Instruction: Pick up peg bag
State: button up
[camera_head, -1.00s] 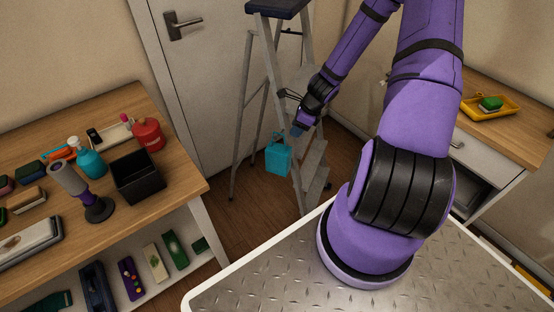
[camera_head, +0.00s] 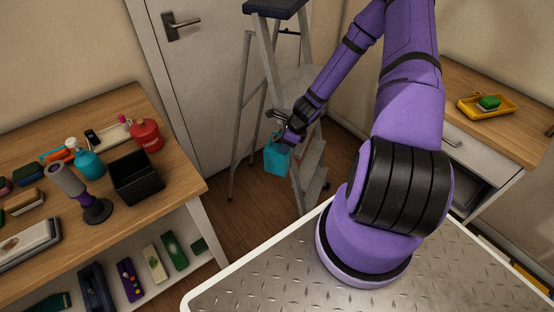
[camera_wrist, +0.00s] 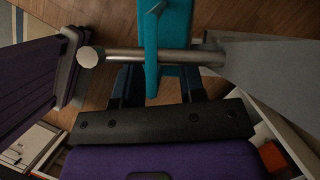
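The peg bag (camera_head: 277,160) is a teal bag with a looped handle, hanging at the stepladder. In the wrist view, the bag (camera_wrist: 176,40) is at top centre, and its teal strap (camera_wrist: 152,75) crosses over a metal rod (camera_wrist: 150,57) with a round pale end. My gripper (camera_head: 282,139) is at the top of the bag in the head view. In the wrist view, my gripper (camera_wrist: 160,88) has its two dark fingers apart, with the lower end of the strap showing between them. The fingertips are partly hidden behind the rod.
The grey stepladder (camera_head: 262,75) stands before the white door (camera_head: 205,70). A wooden bench (camera_head: 150,205) with bottles and a black bin (camera_head: 137,180) is at left. A drawer unit (camera_head: 490,145) with a yellow tray (camera_head: 486,112) is at right. Open floor shows below the bag.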

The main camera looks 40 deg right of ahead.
jog(key=shift+a+f, duration=0.1)
jog(key=shift+f, duration=0.1)
grip_shut()
jog(key=shift+r, duration=0.1)
